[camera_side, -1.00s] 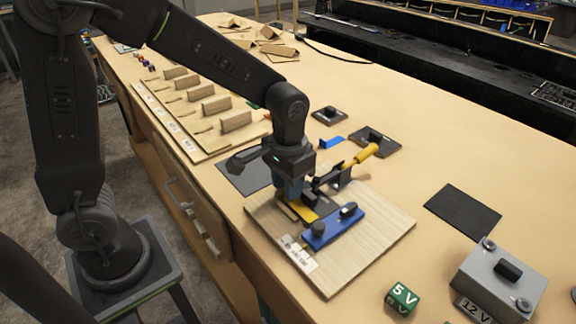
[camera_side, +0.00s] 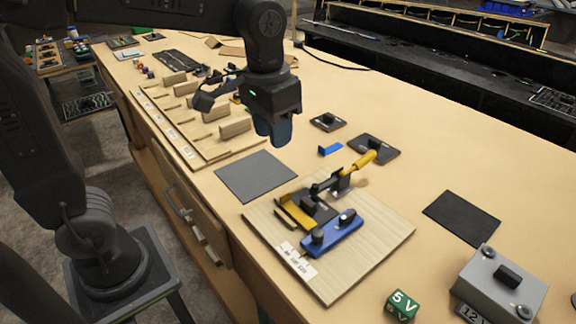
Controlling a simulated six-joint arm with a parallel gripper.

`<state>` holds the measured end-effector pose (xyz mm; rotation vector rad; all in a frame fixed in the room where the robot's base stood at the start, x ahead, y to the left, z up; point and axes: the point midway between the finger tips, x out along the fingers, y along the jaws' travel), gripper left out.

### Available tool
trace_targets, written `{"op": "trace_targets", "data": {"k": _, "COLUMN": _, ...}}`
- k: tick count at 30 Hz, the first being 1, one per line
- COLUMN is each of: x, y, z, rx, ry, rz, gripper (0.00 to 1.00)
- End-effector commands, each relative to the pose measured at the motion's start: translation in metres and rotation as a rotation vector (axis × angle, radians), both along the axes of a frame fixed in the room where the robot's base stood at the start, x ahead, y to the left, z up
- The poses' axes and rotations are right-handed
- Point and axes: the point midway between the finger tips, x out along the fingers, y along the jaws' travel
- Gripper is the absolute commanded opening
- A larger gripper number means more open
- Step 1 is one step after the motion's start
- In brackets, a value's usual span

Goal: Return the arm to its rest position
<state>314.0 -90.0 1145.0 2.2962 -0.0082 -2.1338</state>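My gripper (camera_side: 272,132) hangs in the air, pointing down, above and behind the wooden board (camera_side: 368,262). It is clear of the board and of the parts on it, and I see nothing held below the fingertips. The fingers overlap from this side, so the gap between them cannot be told. On the board are a blue block with black knobs (camera_side: 345,234) and a yellow and black clamp (camera_side: 326,188) with a yellow handle.
A dark mat (camera_side: 256,176) lies below my gripper. A rack with wooden dividers (camera_side: 182,143) stands at left. Small black-knobbed plates (camera_side: 374,147), a green cube (camera_side: 402,305) and a grey box (camera_side: 500,284) stand at right.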

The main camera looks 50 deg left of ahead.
Motion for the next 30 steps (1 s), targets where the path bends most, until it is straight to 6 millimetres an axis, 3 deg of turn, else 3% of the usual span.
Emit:
{"op": "trace_targets", "data": {"k": 6, "x": -0.058, "y": 0.024, "z": 0.002, "rx": -0.010, "ry": -0.201, "rz": 0.004, "gripper": 0.34}}
{"op": "trace_targets", "data": {"k": 13, "x": -0.099, "y": 0.038, "z": -0.015, "rx": 0.001, "ry": -0.366, "rz": 0.003, "gripper": 0.34}}
{"op": "trace_targets", "data": {"k": 19, "x": -0.110, "y": 0.042, "z": -0.022, "rx": 0.009, "ry": -0.418, "rz": 0.001, "gripper": 0.34}}
{"op": "trace_targets", "data": {"k": 30, "x": -0.110, "y": 0.041, "z": -0.023, "rx": 0.009, "ry": -0.419, "rz": 0.001, "gripper": 0.34}}
